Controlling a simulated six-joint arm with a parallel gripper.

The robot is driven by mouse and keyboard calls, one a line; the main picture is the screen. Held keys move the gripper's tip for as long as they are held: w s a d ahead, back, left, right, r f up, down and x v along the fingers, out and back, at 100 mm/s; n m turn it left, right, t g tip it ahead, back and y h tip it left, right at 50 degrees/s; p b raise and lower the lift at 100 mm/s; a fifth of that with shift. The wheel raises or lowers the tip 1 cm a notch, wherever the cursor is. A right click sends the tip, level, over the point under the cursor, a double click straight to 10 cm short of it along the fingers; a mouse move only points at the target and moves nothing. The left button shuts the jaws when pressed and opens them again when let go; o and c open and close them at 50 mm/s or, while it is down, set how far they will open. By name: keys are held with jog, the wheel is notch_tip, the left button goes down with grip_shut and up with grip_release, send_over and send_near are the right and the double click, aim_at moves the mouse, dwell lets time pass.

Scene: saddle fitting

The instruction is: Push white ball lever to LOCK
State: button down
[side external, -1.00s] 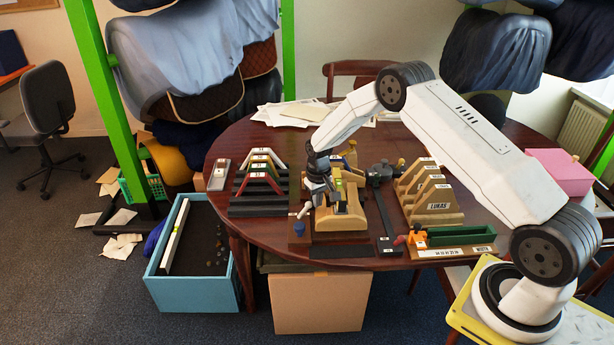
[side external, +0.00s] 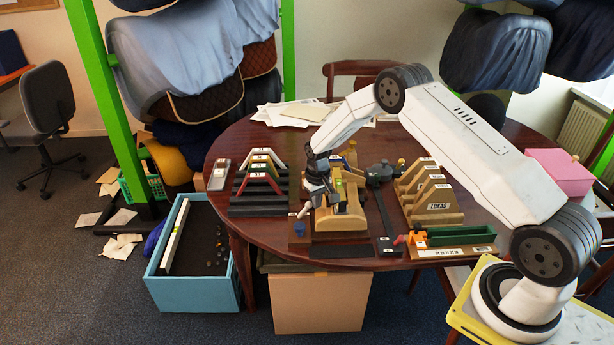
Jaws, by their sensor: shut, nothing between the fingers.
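A white lever (side external: 304,210) with a pale rounded end sticks out at the left side of the wooden fixture (side external: 340,222) on the round table. A small blue knob (side external: 299,228) sits just below it. My gripper (side external: 318,200) points down over the left part of the fixture, right beside the lever. It is shut and empty. Whether its fingertips touch the lever cannot be told at this size. No LOCK marking can be read.
A rack of coloured arches (side external: 262,178) stands left of the fixture. Wooden stands with name labels (side external: 436,205), a dark rail (side external: 384,225) and a green tray (side external: 460,236) stand to the right. Papers (side external: 300,112) lie at the back. A blue bin (side external: 232,275) stands on the floor.

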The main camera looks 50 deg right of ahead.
jog(key=shift+w+a, duration=1.35)
dwell(0.5)
jog(key=shift+s+d, duration=0.45)
dwell(0.4)
jog(key=shift+r, duration=0.15)
jog(key=shift+r, duration=3.35)
